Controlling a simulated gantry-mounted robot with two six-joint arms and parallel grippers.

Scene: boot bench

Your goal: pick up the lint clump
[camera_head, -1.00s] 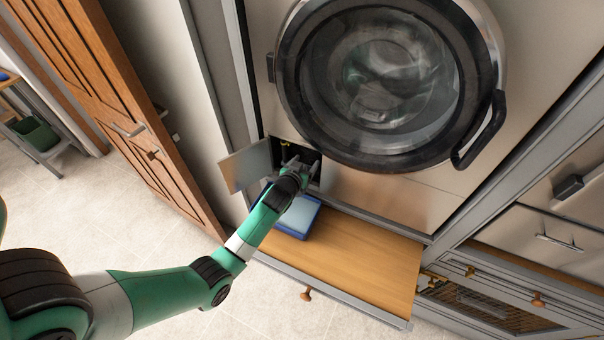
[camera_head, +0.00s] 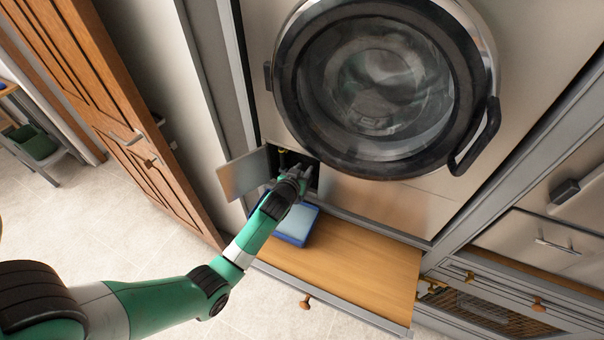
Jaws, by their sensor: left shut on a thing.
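My left gripper (camera_head: 299,172) is at the mouth of a small dark compartment (camera_head: 314,168) low on the front of the washing machine. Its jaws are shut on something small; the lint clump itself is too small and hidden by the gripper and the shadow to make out. The compartment's square flap (camera_head: 243,174) stands open on the left. My right gripper is not in view.
The round washer door (camera_head: 383,84) is above the gripper. A blue tray (camera_head: 297,228) lies under my left arm on a pulled-out wooden shelf (camera_head: 358,262), whose right part is clear. A wooden door (camera_head: 130,110) stands at left.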

